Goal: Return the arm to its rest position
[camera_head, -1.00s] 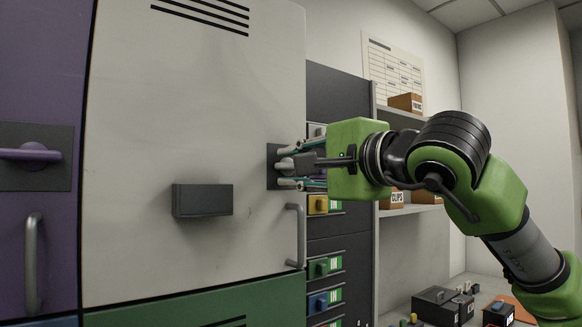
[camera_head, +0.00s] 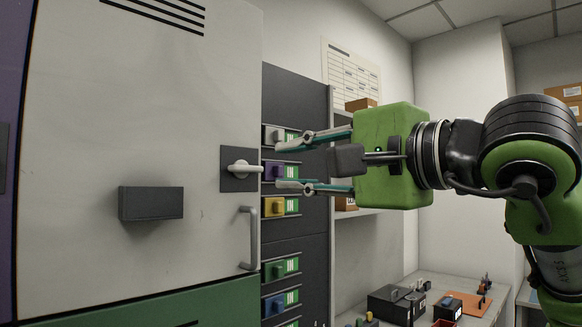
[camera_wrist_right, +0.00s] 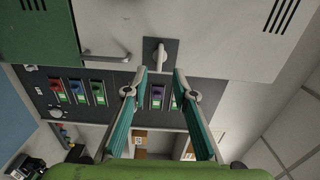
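My right gripper (camera_head: 296,163) is open and empty, with its two fingers spread one above the other in the head view. It is to the right of the white locker door's grey turn handle (camera_head: 243,168) and apart from it. In the right wrist view the open fingers (camera_wrist_right: 157,80) frame the lower part of the view, and the handle (camera_wrist_right: 160,55) shows just beyond their tips. The green hand and dark arm links of my right arm fill the right of the head view. My left gripper does not show.
The white locker door (camera_head: 120,120) is shut, with a dark box (camera_head: 151,203) and a pull bar (camera_head: 248,238) on it. A dark rack (camera_head: 318,230) with coloured switches stands beside it. A bench (camera_head: 470,318) at lower right carries dark boxes (camera_head: 392,304) and an orange mat (camera_head: 466,304).

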